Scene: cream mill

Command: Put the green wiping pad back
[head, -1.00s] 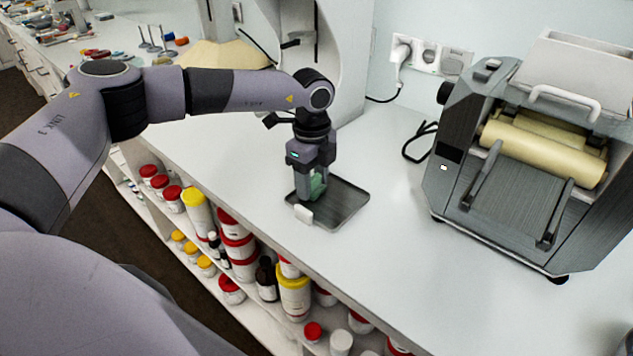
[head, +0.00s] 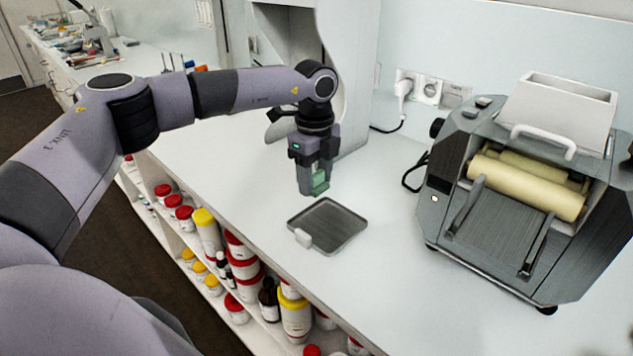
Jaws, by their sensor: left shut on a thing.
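My left gripper (head: 313,188) is shut on the green wiping pad (head: 320,182). It holds the pad above the white counter, a little behind and above the dark shallow tray (head: 345,222). The pad is apart from the tray and partly hidden by the fingers. The tray lies flat near the counter's front edge, with a small white tab (head: 303,238) at its front left. The tray looks empty. My right gripper is not in view.
A roller mill (head: 530,190) with cream rollers stands at the right. A white stand (head: 348,70) rises behind my left gripper. Wall sockets (head: 430,88) with a plugged cord are behind. Red- and yellow-lidded jars (head: 296,312) fill the shelf below. The counter between tray and mill is clear.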

